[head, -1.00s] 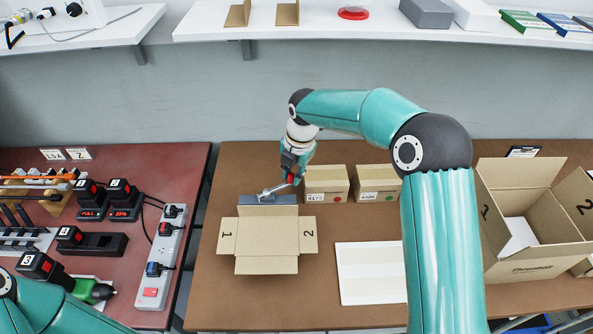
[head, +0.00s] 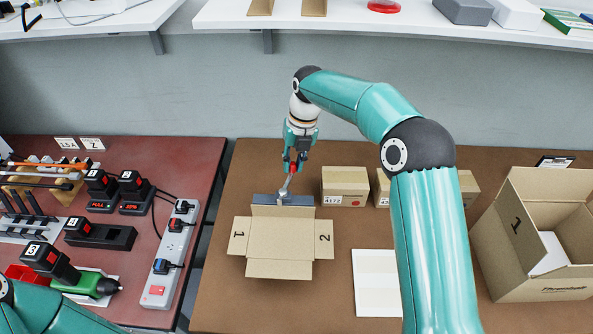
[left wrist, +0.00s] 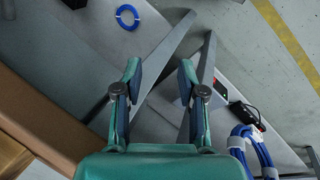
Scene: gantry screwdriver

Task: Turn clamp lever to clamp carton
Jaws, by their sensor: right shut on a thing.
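The open carton (head: 280,238) lies on the brown table, its flaps spread and marked 1 and 2. A blue-grey clamp (head: 262,199) stands at the carton's far edge. Its metal clamp lever (head: 286,184) points up and away from the carton, leaning slightly right. My right gripper (head: 291,168) comes down from above and is shut on the lever's upper end, which the fingers partly hide. My left gripper (left wrist: 160,76) shows in the left wrist view, open and empty over the floor, away from the carton.
Small closed boxes (head: 345,186) stand right of the clamp. A white panel (head: 376,285) lies right of the carton, partly behind my right arm. A large open box (head: 540,285) stands at far right. A power strip (head: 170,258) and chargers (head: 100,235) sit on the red table at left.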

